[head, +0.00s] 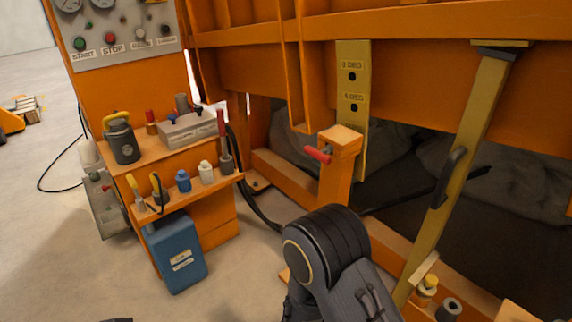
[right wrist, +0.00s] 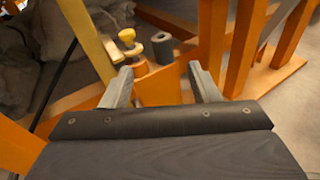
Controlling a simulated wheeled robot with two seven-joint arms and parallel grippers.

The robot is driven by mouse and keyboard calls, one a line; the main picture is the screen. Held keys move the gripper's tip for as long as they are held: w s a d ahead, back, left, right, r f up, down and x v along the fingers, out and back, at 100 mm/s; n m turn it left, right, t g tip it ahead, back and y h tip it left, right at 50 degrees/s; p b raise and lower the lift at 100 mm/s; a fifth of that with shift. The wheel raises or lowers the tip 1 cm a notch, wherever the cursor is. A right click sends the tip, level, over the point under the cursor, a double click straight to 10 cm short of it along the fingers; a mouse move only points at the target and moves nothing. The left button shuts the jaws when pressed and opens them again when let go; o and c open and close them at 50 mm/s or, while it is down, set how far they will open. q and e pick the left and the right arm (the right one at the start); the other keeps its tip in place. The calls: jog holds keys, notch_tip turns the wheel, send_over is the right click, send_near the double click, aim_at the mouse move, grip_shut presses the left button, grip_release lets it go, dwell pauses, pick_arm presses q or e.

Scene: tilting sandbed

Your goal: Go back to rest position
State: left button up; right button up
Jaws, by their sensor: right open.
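My right gripper (right wrist: 160,78) is open in the right wrist view, with its two light grey fingers apart and nothing between them. Just beyond its fingertips are a yellow-topped knob (right wrist: 127,38) and a dark grey hollow cylinder (right wrist: 162,46) by the orange frame. In the head view, a dark arm link of mine fills the bottom centre, and the right gripper itself does not show there. My left gripper is in neither view.
An orange machine frame (head: 440,65) spans the right, with a yellow prop bar (head: 462,150) slanting down and a hole plate (head: 352,105). A red-handled pin (head: 318,154) sits on a post. Left are an orange tool shelf (head: 150,158), blue can (head: 176,252) and control panel (head: 125,30).

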jog(key=s+r+m+g+y, duration=0.4)
jog(key=s+r+m+y, duration=0.7)
jog(key=m+y, duration=0.6)
notch_tip(320, 180, up, 35)
jog(key=s+a+m+t+y+p, duration=0.1)
jog(key=m+t+p, duration=0.3)
jog(key=p, duration=2.6)
jog(key=shift+s+t+y, duration=0.2)
jog(key=shift+t+y, duration=0.6)
jog(key=shift+t, duration=0.2)
